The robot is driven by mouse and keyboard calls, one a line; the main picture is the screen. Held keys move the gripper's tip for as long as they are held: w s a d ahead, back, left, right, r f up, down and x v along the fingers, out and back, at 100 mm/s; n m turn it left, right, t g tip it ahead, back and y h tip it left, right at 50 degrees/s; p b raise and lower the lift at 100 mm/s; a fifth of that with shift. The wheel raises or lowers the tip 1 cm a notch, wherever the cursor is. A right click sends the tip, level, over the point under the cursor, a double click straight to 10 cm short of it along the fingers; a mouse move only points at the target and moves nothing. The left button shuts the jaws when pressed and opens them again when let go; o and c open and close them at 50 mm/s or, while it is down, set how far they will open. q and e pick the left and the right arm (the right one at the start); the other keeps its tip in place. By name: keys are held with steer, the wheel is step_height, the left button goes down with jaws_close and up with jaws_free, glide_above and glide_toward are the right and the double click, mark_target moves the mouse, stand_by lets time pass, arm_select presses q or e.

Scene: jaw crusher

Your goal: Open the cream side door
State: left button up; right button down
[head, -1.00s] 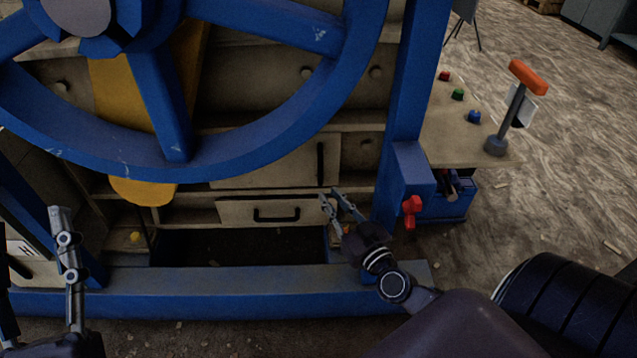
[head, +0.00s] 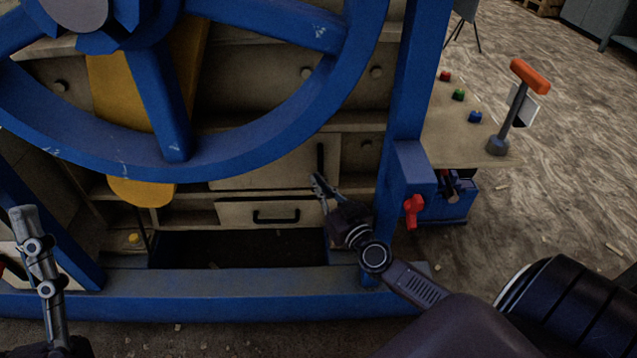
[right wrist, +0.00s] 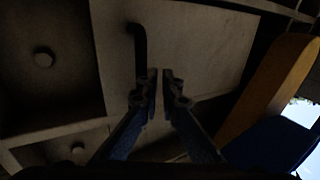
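The cream side door (head: 265,175) is a flat panel behind the big blue wheel, with a black upright handle (head: 320,158) near its right edge. The door looks shut. My right gripper (head: 319,178) is just below the handle in the head view. In the right wrist view its fingertips (right wrist: 160,74) stand a narrow gap apart with nothing between them. There the handle (right wrist: 138,42) lies up and left of the fingertips. My left gripper (head: 24,215) is at the lower left, away from the door; its finger opening does not show clearly.
A cream drawer (head: 262,212) with a black handle sits below the door. The blue wheel rim (head: 230,165) passes in front of the door. A blue post (head: 401,100), a red knob (head: 413,208) and an orange-topped lever (head: 528,77) are to the right.

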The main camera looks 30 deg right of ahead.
stand_by(0.4)
steer(key=c, duration=2.3)
jaws_free()
steer(key=shift+s, duration=0.1)
steer(key=s+a, duration=0.1)
steer(key=s, duration=1)
steer(key=shift+s, duration=0.4)
